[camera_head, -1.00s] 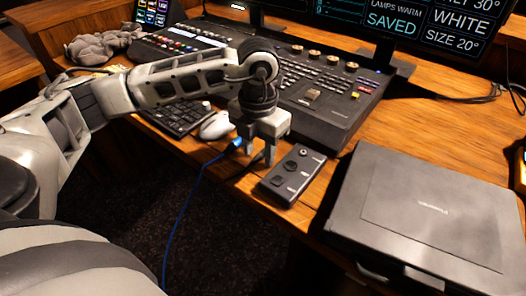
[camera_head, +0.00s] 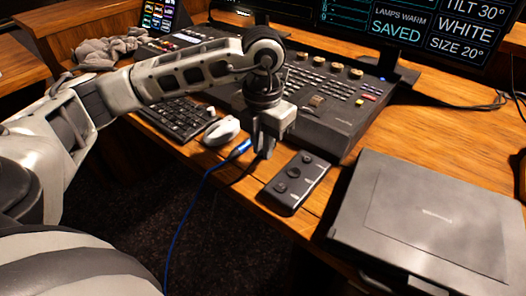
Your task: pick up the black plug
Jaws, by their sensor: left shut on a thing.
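My left gripper (camera_head: 262,150) points down at the desk's front edge, left of the small black control box. The blue cable end (camera_head: 241,148) shows just left of the fingers. The plug itself is mostly hidden between the fingers, and its black colour cannot be made out. The cable hangs from there down over the desk edge. My right gripper is not in view.
The small black box (camera_head: 297,182) with round knobs lies close to the right of the gripper. A white mouse (camera_head: 221,132) and a keyboard (camera_head: 178,117) are to the left. The mixing console (camera_head: 325,130) stands behind. A closed black case (camera_head: 425,215) fills the right front.

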